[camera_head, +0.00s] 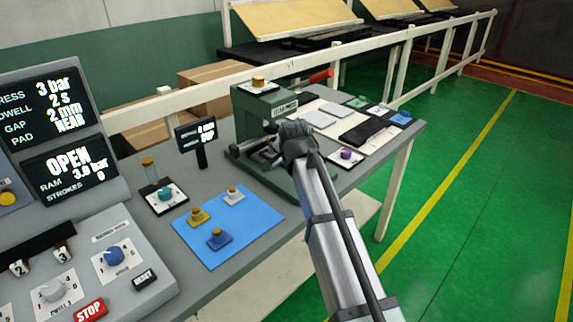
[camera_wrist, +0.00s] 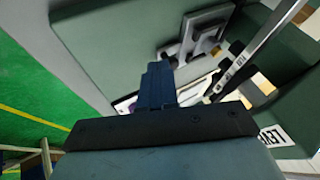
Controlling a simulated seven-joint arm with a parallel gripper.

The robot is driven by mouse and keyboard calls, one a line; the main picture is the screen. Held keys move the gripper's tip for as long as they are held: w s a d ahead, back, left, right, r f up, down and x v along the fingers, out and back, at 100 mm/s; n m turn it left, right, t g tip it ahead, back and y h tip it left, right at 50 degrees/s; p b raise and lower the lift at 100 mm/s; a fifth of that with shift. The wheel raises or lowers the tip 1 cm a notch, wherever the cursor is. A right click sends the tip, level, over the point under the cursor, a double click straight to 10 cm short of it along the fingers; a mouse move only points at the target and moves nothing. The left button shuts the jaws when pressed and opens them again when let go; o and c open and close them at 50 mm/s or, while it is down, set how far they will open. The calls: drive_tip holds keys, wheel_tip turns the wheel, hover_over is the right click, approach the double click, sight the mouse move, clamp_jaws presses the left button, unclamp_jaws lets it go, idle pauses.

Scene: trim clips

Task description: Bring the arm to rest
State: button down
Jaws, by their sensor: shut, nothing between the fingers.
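My arm (camera_head: 335,230) reaches from the lower right of the head view to the green press (camera_head: 262,103) on the grey bench. Its dark wrist end is right in front of the press, hiding part of it, and my fingers cannot be made out there. In the wrist view my gripper (camera_wrist: 160,82) has its dark blue fingers together with nothing between them. The press's green body (camera_wrist: 125,45) fills much of that view behind the fingers. I cannot tell whether the fingers touch it.
A blue mat (camera_head: 245,235) with several small clips lies on the bench. A control console (camera_head: 115,235) stands at left; its display reads OPEN. A small display (camera_head: 197,133) stands by the press. Green floor at right is clear.

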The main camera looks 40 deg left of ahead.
drive_tip(key=shift+v, duration=1.45)
